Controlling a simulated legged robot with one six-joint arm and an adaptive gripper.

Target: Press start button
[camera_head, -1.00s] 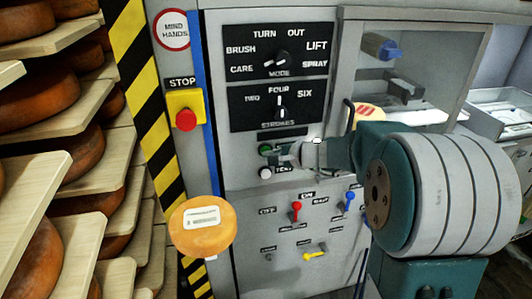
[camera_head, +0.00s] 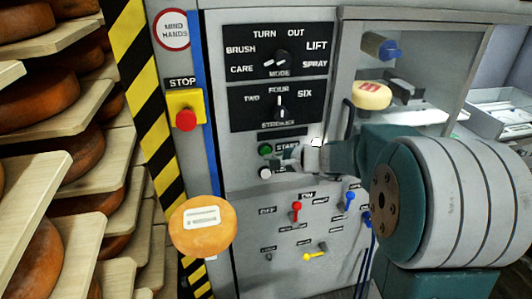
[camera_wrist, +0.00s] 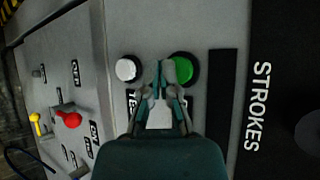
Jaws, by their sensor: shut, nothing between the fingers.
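The green button (camera_head: 265,150) labelled START sits on the grey control panel, just above a white button (camera_head: 265,173). My gripper (camera_head: 277,163) is shut and empty, its tip just below and to the right of the green button in the head view. In the wrist view my closed fingertips (camera_wrist: 163,66) lie between the green button (camera_wrist: 184,68) and the white button (camera_wrist: 128,69), overlapping the near edge of the green one. I cannot tell whether they touch it. The START label shows in the head view; in the wrist view the fingers hide most of it.
A red STOP button (camera_head: 186,119) on a yellow box is at the panel's left. Mode and strokes dials (camera_head: 282,110) are above. Red (camera_head: 296,211), blue (camera_head: 349,198) and yellow (camera_head: 314,256) switches are below. A cheese wheel (camera_head: 201,227) is at lower left.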

